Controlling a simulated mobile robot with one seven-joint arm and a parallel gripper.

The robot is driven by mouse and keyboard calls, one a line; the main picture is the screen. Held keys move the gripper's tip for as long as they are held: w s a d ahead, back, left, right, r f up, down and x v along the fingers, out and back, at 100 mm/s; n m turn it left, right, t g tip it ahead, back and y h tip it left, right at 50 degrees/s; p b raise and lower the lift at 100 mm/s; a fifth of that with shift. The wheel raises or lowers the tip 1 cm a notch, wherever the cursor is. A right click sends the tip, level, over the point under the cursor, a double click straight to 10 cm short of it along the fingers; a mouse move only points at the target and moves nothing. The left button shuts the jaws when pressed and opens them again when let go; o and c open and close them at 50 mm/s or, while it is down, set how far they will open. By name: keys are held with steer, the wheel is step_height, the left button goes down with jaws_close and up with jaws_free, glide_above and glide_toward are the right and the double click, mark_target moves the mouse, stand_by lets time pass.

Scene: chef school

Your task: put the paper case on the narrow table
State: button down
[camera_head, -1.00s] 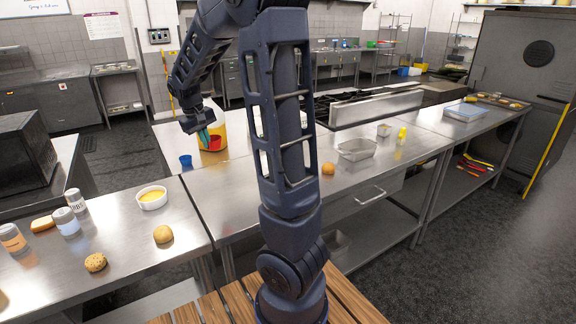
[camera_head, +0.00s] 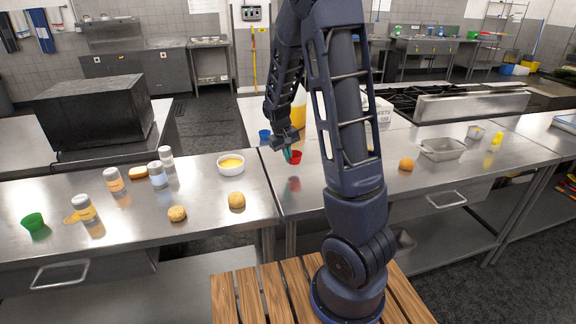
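A small red paper case (camera_head: 296,158) is at the tip of my gripper (camera_head: 289,153), over the steel counter. The gripper points down; its teal fingertips appear shut on the case's left side, though the grip is small and partly hidden. A blue case (camera_head: 264,135) stands on the counter behind it, and a green case (camera_head: 33,222) lies at the far left. A steel table (camera_head: 130,222) runs along the left, and another steel table (camera_head: 330,190) carries on to the right; I cannot tell which is the narrow one.
The left table holds a white bowl (camera_head: 231,163), buns (camera_head: 236,201), several shaker jars (camera_head: 113,180) and bread. A yellow container (camera_head: 299,108) stands behind my gripper. A metal tray (camera_head: 442,149) and an orange bun (camera_head: 406,164) are at right.

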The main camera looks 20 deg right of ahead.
steer(key=shift+a+x, duration=0.2)
steer(key=shift+x, duration=0.8)
steer(key=shift+a+x, duration=0.2)
steer(key=shift+x, duration=0.8)
steer(key=shift+s+f, duration=0.1)
steer(key=shift+f, duration=0.15)
steer(key=c, duration=1.7)
jaws_free()
steer(key=shift+r, duration=0.1)
steer(key=v, duration=1.1)
steer(key=s+d+r+m+t+y, duration=0.15)
steer(key=s+d+r, duration=0.25)
steer(key=s+r, duration=0.85)
steer(key=s+d+r+m+t, duration=0.1)
steer(key=s+r+t, duration=0.1)
steer(key=s, duration=1.2)
steer(key=shift+s+r+t+y, duration=0.25)
steer(key=shift+r+t+y, duration=0.1)
steer(key=shift+r+y, duration=0.15)
